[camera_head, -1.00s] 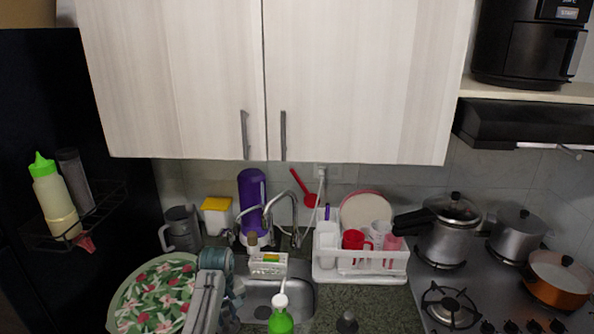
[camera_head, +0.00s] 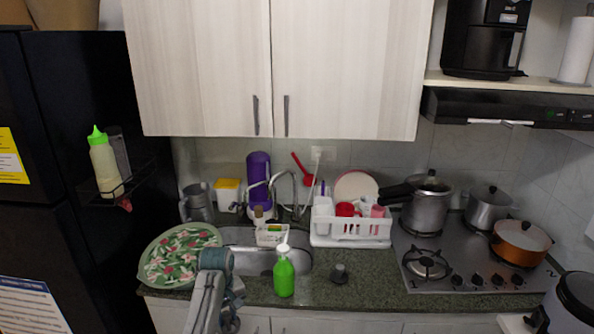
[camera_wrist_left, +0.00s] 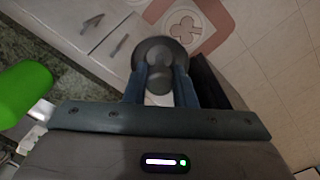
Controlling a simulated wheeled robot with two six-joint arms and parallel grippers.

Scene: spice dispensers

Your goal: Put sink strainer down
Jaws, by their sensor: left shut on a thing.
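The sink strainer (camera_wrist_left: 160,55), a dark grey round piece with a raised knob, is between the two blue-grey fingers of my left gripper (camera_wrist_left: 160,80) in the left wrist view. The gripper is shut on it, with tiled floor showing beyond it. In the head view my left arm (camera_head: 212,282) stands in front of the counter's front edge, and the strainer cannot be made out in the gripper there. My right gripper is not in view.
A green bottle (camera_head: 284,274) stands on the dark counter (camera_head: 385,280) before the sink (camera_head: 240,262). A floral tray (camera_head: 180,252) lies left, a dish rack (camera_head: 350,232) behind, the stove (camera_head: 470,268) right. Counter between bottle and stove is mostly clear.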

